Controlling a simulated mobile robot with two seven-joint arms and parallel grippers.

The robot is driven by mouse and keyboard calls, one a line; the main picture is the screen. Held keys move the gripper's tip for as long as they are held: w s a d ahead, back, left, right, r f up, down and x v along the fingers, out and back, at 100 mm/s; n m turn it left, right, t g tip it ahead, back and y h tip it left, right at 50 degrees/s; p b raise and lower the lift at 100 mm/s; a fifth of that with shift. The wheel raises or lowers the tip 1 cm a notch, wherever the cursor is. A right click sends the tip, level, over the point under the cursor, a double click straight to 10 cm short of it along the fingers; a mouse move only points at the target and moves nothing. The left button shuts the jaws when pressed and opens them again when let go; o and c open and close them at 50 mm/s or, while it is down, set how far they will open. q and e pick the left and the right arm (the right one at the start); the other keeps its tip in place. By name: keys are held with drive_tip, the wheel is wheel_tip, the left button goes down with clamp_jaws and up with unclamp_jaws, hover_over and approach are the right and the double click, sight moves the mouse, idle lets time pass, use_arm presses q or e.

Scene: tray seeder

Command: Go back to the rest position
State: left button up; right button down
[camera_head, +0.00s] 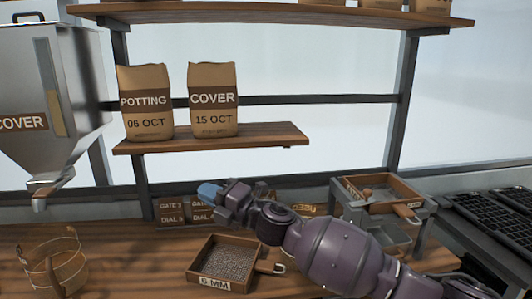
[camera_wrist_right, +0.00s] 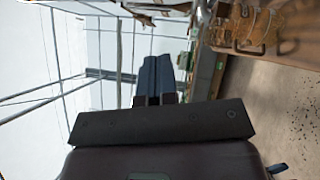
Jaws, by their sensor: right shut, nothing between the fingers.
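My right gripper (camera_head: 208,191) shows in the head view at the end of the purple arm that comes in from the lower right. It is above the bench, behind and above the 6 MM sieve tray, and points left. In the right wrist view its dark blue fingers (camera_wrist_right: 153,78) are together with nothing between them. My left gripper is in neither view.
A sieve tray marked 6 MM (camera_head: 196,281) lies on the wooden bench (camera_head: 130,262). POTTING (camera_head: 146,115) and COVER (camera_head: 212,112) bags stand on a shelf (camera_head: 255,137). Another sieve (camera_head: 410,212) sits on a stand.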

drive_tip(key=s+d+f+m+t+h, duration=0.35)
drive_tip(key=d+f+m+h, duration=0.25)
drive_tip(key=d+f+m, duration=0.5)
drive_tip(key=s+d+f+m+t+h, duration=0.35)
drive_tip(key=d+f+m+h, duration=0.35)
drive_tip(key=d+m, duration=0.7)
drive_tip(key=s+d+f+m+g+h, duration=0.1)
drive_tip(key=s+d+f+m+h, duration=0.1)
drive_tip(key=s+d+f, duration=0.3)
drive_tip(key=s+d+f+m+g+h, duration=0.1)
drive_tip(key=s+d+f+m, duration=0.1)
drive_tip(key=s+d+f, duration=0.3)
drive_tip(key=s+d+f+m+g+h, duration=0.2)
drive_tip(key=s+d+f, duration=0.3)
drive_tip(key=s+f, duration=0.6)
drive_tip(key=s+m, duration=0.1)
drive_tip(key=s, duration=0.3)
drive_tip(key=shift+s+f+h, duration=0.2)
drive_tip(key=shift+f+h, duration=0.1)
drive_tip(key=shift+d, duration=0.1)
